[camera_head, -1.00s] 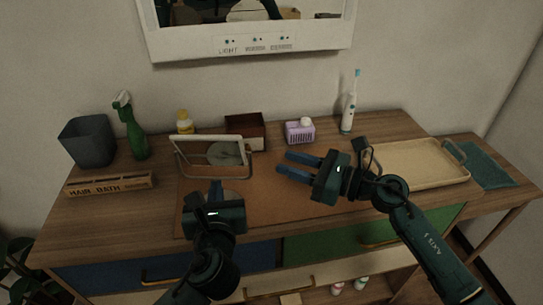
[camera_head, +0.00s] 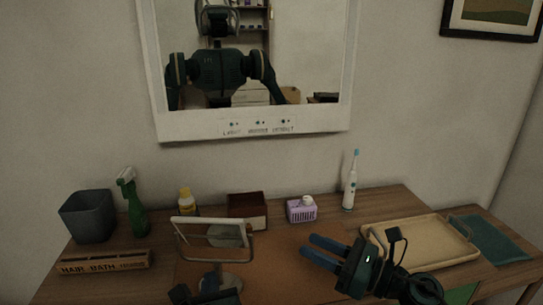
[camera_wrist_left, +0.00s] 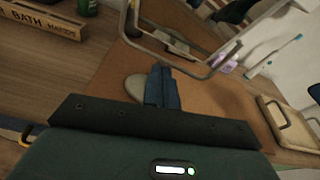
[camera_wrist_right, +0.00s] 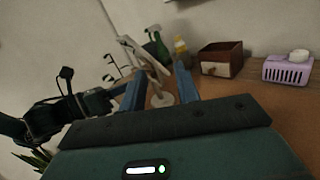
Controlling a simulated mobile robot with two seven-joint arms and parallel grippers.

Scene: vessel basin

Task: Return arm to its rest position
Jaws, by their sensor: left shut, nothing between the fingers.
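My left gripper (camera_head: 211,282) is at the bottom edge of the head view, in front of the stand mirror (camera_head: 212,231). In the left wrist view its fingers (camera_wrist_left: 162,84) are together with nothing between them, near the mirror's base and frame. My right gripper (camera_head: 310,246) is over the brown mat, right of the mirror, and points left. In the right wrist view its fingers (camera_wrist_right: 160,78) are apart and empty. The mirror shows beyond them, and my left arm (camera_wrist_right: 70,105) is at the left. Most of my left arm is cut off in the head view.
Along the back are a grey bin (camera_head: 88,216), green spray bottle (camera_head: 135,212), yellow bottle (camera_head: 187,203), brown box (camera_head: 247,211), purple box (camera_head: 301,210) and toothbrush (camera_head: 350,185). A hair bath box (camera_head: 105,263) is left, a tray (camera_head: 440,256) right. A wall mirror (camera_head: 250,126) hangs above.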

